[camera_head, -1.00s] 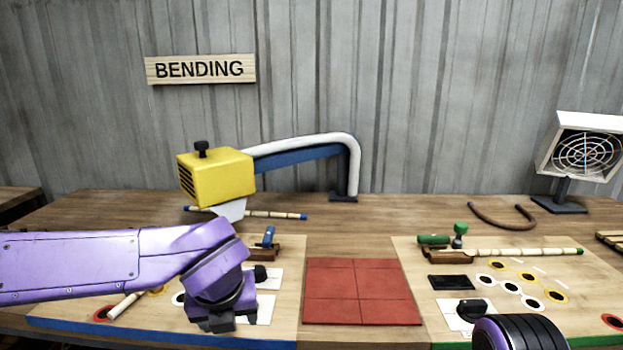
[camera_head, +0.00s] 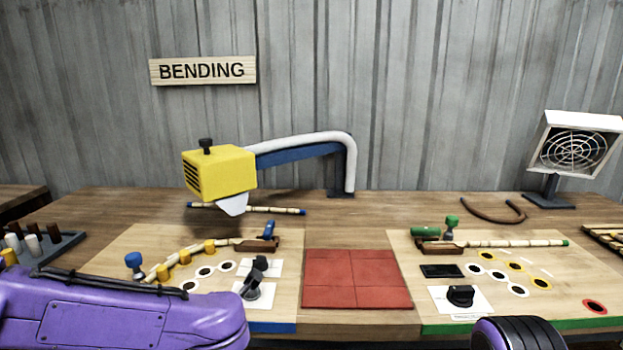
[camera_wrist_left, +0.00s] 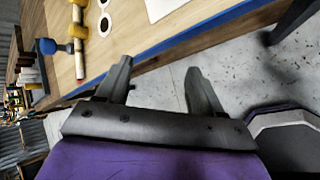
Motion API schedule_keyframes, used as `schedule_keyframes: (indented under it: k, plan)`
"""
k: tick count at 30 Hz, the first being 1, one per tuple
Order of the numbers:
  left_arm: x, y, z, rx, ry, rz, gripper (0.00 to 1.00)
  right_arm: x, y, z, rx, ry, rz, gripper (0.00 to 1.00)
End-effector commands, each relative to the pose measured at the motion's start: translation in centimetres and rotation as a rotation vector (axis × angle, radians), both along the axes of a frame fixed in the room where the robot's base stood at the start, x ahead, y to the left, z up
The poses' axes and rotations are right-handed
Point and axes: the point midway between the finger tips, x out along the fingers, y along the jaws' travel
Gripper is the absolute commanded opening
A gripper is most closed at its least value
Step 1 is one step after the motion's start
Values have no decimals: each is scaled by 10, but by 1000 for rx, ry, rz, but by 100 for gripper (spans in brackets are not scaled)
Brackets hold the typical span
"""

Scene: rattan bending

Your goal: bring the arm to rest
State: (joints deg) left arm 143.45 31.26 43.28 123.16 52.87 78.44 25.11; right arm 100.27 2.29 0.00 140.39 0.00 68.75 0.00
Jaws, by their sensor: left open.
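My left arm (camera_head: 130,315) is purple and lies low along the bottom left of the head view, in front of the workbench. Its gripper is hidden or out of frame there. In the left wrist view, my left gripper (camera_wrist_left: 158,68) is open and empty, its two dark fingers apart over the grey floor beside the blue board edge (camera_wrist_left: 200,35). A dark ribbed part of my right arm (camera_head: 520,333) shows at the bottom right of the head view. My right gripper is not seen.
The left board (camera_head: 120,245) holds rattan among yellow pegs (camera_head: 185,256) and a blue peg (camera_head: 134,261). A red tiled mat (camera_head: 357,279) separates it from the right board (camera_head: 570,262). A yellow heater (camera_head: 219,173) overhangs a straight rattan pole. A fan (camera_head: 575,147) stands right.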

Motion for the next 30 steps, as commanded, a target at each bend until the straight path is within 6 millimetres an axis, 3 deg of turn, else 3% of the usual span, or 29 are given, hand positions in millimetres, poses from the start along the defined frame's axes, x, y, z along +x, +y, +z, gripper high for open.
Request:
schedule_keyframes:
  k: [5, 8, 9, 12, 15, 18, 21, 24, 30]
  plan:
    - [-17, 21, -97, 400, 121, -375, 67, 0, 0, 0, 0, 0, 0, 43]
    - [-52, 37, -167, 630, 243, -666, 67, 0, 0, 0, 0, 0, 0, 43]
    - [-72, 44, -195, 711, 303, -798, 67, 0, 0, 0, 0, 0, 0, 43]
    - [-136, 66, -257, 855, 454, -1112, 67, 0, 0, 0, 0, 0, 0, 43]
    - [-204, 91, -298, 906, 594, -1350, 67, 0, 0, 0, 0, 0, 0, 43]
    - [-257, 115, -319, 910, 721, -1474, 67, 0, 0, 0, 0, 0, 0, 43]
    - [-289, 129, -330, 902, 804, -1527, 67, 0, 0, 0, 0, 0, 0, 43]
    - [-301, 128, -335, 883, 825, -1547, 67, 0, 0, 0, 0, 0, 0, 43]
    - [-301, 127, -335, 881, 824, -1543, 67, 0, 0, 0, 0, 0, 0, 43]
